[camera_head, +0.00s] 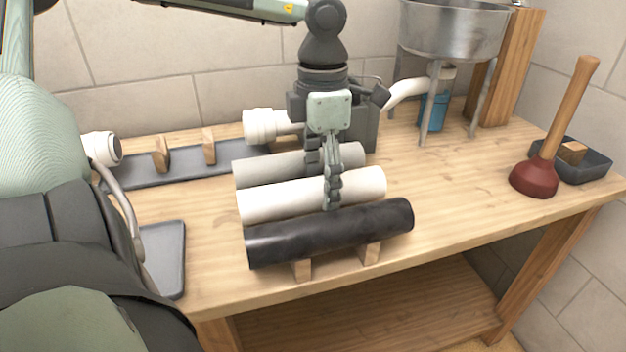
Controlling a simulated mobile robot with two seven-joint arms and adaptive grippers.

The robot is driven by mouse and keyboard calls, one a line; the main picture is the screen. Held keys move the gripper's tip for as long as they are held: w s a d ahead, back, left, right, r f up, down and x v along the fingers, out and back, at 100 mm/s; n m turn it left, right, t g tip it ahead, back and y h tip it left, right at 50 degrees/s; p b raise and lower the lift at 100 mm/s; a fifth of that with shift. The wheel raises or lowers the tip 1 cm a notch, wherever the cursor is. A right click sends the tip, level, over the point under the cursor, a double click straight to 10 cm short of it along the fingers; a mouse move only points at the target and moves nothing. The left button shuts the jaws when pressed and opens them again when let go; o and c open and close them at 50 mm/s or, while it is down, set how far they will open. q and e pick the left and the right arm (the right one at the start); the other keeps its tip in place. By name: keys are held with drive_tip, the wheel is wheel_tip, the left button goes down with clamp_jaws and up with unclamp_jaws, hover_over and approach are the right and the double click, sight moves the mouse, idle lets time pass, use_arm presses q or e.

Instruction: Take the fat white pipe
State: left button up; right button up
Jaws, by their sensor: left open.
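The fat white pipe (285,200) lies in the middle of three pipes on the bench, between a grey pipe (265,169) behind and a black pipe (300,236) in front. My left gripper (322,188) comes down from above with its fingers open. One finger reaches down across the front of the white pipe, close to the black pipe; the other is farther back, near the grey pipe. I cannot tell whether the fingers touch the white pipe. They hide a small part of it. My right gripper is not in view.
Wooden supports (302,270) show under the black pipe. A grey tray with wooden pegs (185,168) lies at back left. A metal basin (455,30) on legs stands at back right, with a blue can (433,112) below. A plunger (535,178) stands at right; bench in front of it is clear.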

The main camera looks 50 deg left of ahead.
use_arm(q)
drive_tip(key=shift+f, duration=0.6)
drive_tip(key=c, duration=1.3)
drive_tip(key=shift+r, duration=0.1)
drive_tip(key=shift+c, duration=0.2)
